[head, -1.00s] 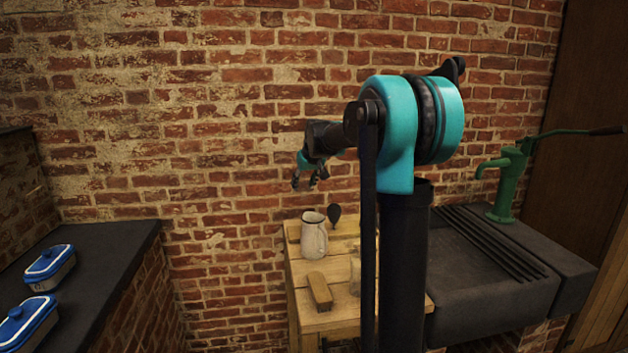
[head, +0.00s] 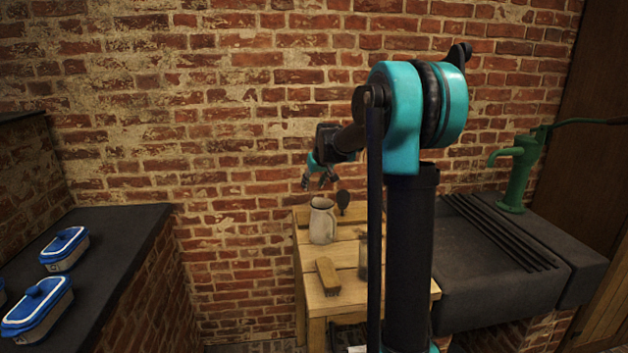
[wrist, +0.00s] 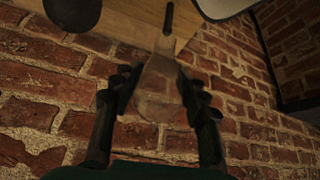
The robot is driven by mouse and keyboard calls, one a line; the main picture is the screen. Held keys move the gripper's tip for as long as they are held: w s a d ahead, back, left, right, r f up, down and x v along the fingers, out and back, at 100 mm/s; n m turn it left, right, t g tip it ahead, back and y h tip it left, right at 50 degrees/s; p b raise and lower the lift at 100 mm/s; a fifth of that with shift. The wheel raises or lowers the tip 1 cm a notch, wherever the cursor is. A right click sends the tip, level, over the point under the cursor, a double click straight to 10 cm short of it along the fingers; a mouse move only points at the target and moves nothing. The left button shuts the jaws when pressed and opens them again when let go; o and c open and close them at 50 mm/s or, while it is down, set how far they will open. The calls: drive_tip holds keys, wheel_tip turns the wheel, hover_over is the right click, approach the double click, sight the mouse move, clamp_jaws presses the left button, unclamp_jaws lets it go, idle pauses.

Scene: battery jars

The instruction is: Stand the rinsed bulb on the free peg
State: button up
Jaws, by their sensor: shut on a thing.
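My gripper (wrist: 158,84) is shut on a clear glass bulb (wrist: 156,92), which shows faintly between the two fingers in the wrist view. The bulb narrows toward the top of that picture. I cannot tell whether bulb and peg touch. In the head view my gripper (head: 320,182) hangs in the air above the back of the wooden table (head: 345,292); the glass cannot be made out there. A dark rounded thing (head: 343,199) stands at the table's back.
A pale pitcher (head: 322,222) stands below my gripper, with a brush (head: 328,276) in front of it. A clear glass vessel (head: 363,258) is partly hidden by my arm. Right is a dark sink (head: 500,290) with a green pump (head: 520,170). Blue-lidded boxes (head: 64,249) sit left.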

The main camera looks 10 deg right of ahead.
sight(315, 197)
drive_tip(key=shift+f, duration=3.45)
drive_tip(key=o, duration=1)
